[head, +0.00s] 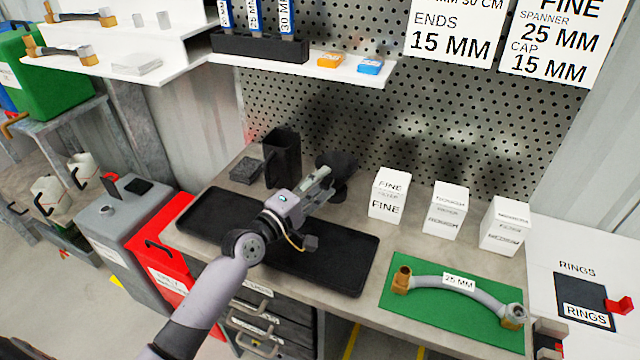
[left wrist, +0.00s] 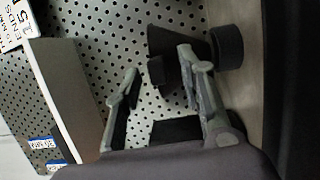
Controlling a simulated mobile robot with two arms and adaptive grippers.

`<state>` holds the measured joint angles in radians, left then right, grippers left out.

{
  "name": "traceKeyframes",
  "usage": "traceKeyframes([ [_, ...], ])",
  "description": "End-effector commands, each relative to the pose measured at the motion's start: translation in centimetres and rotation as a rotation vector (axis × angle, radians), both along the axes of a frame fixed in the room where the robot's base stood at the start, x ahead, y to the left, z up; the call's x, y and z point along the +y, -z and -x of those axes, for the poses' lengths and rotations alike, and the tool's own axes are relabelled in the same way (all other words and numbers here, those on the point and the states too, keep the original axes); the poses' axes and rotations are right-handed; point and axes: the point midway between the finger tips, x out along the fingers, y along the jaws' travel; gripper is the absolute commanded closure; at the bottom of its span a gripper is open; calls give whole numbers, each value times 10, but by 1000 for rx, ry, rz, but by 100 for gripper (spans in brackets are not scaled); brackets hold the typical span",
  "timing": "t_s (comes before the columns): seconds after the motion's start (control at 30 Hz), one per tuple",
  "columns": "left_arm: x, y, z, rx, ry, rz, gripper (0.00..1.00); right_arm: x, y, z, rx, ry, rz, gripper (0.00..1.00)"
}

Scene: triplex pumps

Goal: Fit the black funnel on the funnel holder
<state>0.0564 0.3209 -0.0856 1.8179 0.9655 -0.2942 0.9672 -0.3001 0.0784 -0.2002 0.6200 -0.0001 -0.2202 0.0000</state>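The black funnel (head: 340,163) stands at the back of the bench, wide mouth up, partly hidden behind my left gripper. In the left wrist view the funnel (left wrist: 172,42) shows as a dark cone beyond the fingertips, with a small dark block (left wrist: 157,72) at its side. A short dark cylinder (left wrist: 228,46) on the bench lies directly below the cone; it looks like the funnel holder. I cannot tell whether the funnel is seated in it. My left gripper (left wrist: 158,68) has its fingers apart with nothing clamped between them. My right gripper is not in view.
A black jug (head: 283,160) stands left of the funnel, beside a dark block (head: 246,170). A black tray (head: 330,262) lies under my arm. White filter boxes (head: 388,195) stand to the right. A green mat (head: 440,318) holds a hose. A perforated wall (head: 400,130) rises behind.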

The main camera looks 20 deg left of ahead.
Motion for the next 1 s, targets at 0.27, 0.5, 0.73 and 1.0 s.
traceKeyframes([
  [0.27, 6, 2, 17, 3, -1, -2, 64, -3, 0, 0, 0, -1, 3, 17],
  [0.5, 22, 4, 64, 5, 1, -4, 64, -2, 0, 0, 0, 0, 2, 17],
  [0.73, 35, 4, 99, 2, 1, -4, 64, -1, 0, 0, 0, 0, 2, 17],
  [1.0, 39, 3, 113, 0, 0, -1, 64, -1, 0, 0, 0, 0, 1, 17],
])
